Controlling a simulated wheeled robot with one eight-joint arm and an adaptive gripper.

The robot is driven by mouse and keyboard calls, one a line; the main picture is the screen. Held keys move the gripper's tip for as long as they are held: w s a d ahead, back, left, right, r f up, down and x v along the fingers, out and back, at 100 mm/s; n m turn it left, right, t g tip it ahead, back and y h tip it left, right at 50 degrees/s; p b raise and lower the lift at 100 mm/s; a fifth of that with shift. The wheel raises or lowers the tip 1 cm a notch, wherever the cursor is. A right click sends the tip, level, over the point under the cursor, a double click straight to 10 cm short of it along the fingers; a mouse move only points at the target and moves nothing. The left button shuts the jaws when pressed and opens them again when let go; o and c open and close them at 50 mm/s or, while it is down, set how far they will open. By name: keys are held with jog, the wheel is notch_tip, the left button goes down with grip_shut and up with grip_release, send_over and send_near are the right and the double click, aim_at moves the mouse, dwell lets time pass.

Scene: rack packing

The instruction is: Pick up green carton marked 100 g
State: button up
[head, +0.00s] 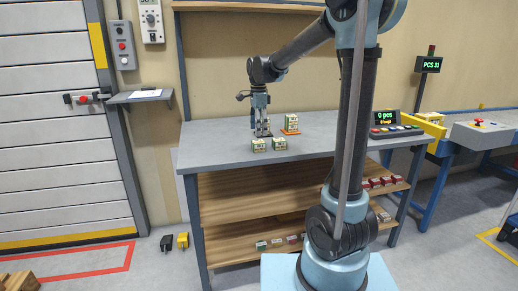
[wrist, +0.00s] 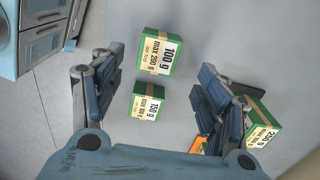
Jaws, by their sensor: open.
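The green carton marked 100 g (wrist: 158,52) lies on the worktop, its white label facing the camera in the wrist view. In the head view it appears to be the left of the two front cartons (head: 259,145). A smaller-looking green carton marked 150 g (wrist: 146,101) sits close beside it, to the right in the head view (head: 280,143). My gripper (wrist: 155,82) is open and empty, its fingers to either side of these two cartons in the wrist view. In the head view my gripper (head: 262,131) is just behind and above the front cartons.
Another green carton (wrist: 263,122) is partly behind the right finger; it shows in the head view, perhaps stacked (head: 291,122), on an orange base (head: 291,132). The grey worktop (head: 215,148) is clear at left. A counter display (head: 388,123) stands at right. Lower shelves hold small cartons.

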aim_at(259, 142)
jog(key=shift+f, duration=3.75)
jog(key=c, duration=1.2)
